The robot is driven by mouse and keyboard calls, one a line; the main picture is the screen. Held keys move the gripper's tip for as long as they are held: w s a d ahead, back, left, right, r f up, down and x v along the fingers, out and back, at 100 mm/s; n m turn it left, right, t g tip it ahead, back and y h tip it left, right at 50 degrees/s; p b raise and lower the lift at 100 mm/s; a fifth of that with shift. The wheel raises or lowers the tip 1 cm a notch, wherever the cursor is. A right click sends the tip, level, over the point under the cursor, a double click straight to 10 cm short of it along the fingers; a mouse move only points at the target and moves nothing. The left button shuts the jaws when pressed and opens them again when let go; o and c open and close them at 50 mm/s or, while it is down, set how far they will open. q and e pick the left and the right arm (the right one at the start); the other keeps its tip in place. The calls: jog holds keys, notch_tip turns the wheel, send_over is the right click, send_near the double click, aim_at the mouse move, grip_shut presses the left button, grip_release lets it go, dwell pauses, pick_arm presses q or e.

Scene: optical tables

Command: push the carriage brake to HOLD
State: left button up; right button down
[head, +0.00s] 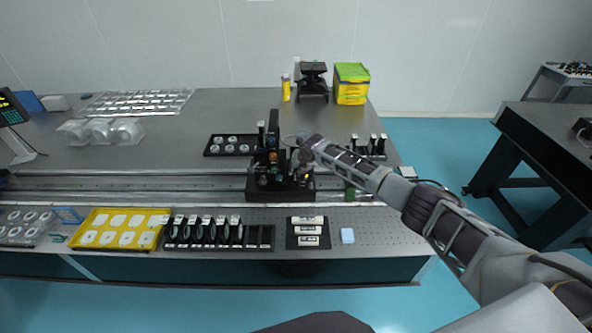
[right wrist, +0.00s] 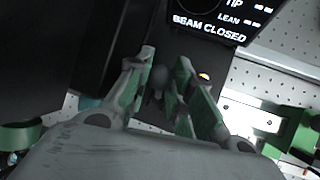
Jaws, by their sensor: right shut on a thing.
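The carriage (head: 266,184) is a dark assembly with several small knobs, standing on the long rail of the optical table. My right gripper (head: 303,154) reaches it from the right and is at its upper right side. In the right wrist view my right gripper (right wrist: 166,92) has its two fingers close around a small dark round knob (right wrist: 158,76), which appears to be the brake's. The brake's marking and position cannot be read. A dark panel (right wrist: 222,14) above shows "TIP", "LEAN" and "BEAM CLOSED". My left gripper is not in view.
In front of the rail lie a yellow tray (head: 75,238), a black rack (head: 262,249) of discs and a black tray (head: 291,240) with white labelled pieces. Behind stand a black tray of round parts (head: 210,151) and a green-yellow box (head: 351,92). Dark posts stand right of the carriage.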

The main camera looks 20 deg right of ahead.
jog(key=c, duration=1.2)
grip_release()
jog(key=shift+c, duration=0.2)
jog(key=shift+s, duration=0.15)
jog(key=shift+s+a+t+p, duration=0.15)
jog(key=shift+s+t+p, duration=0.1)
jog(key=shift+t+p, duration=0.35)
jog(key=shift+r, duration=0.1)
jog(key=shift+s+a+t+h, duration=0.15)
jog(key=shift+s+t+h, duration=0.25)
jog(key=shift+t, duration=0.6)
jog(key=shift+s+a+n+t, duration=0.15)
jog(key=shift+s+n+t, duration=0.1)
jog(key=shift+s+t, duration=0.35)
jog(key=shift+s+a+n+t, duration=0.1)
jog(key=shift+s+n+t, duration=0.15)
jog(key=shift+t, duration=0.55)
jog(key=shift+s+f+t, duration=0.2)
jog(key=shift+s+t, duration=0.1)
jog(key=shift+t, duration=0.3)
